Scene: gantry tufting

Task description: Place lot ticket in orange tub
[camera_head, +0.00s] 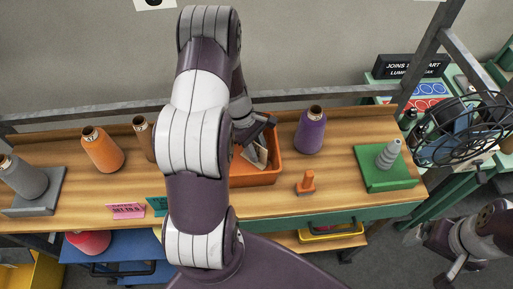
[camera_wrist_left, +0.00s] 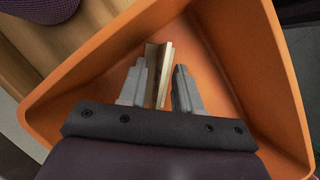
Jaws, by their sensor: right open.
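The orange tub (camera_head: 262,178) stands on the wooden bench, partly hidden behind my left arm. A pale folded card, seemingly the lot ticket (camera_head: 249,154), is inside the tub's outline. In the left wrist view the ticket (camera_wrist_left: 165,75) stands on edge between the fingers of my left gripper (camera_wrist_left: 160,90). A gap shows between the ticket and the right-hand finger, so the jaws look open around it. The tub's walls (camera_wrist_left: 85,75) surround the fingers there. Whether the ticket touches the tub floor is unclear. My right gripper (camera_head: 452,272) is open, at the lower right, off the bench.
A purple cone (camera_head: 310,130) stands right of the tub, and an orange one (camera_head: 102,149) stands to the left. A small orange piece (camera_head: 306,182) and a green block with a grey cone (camera_head: 386,170) are nearby. Pink (camera_head: 127,211) and teal (camera_head: 157,206) labels sit at the front edge.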

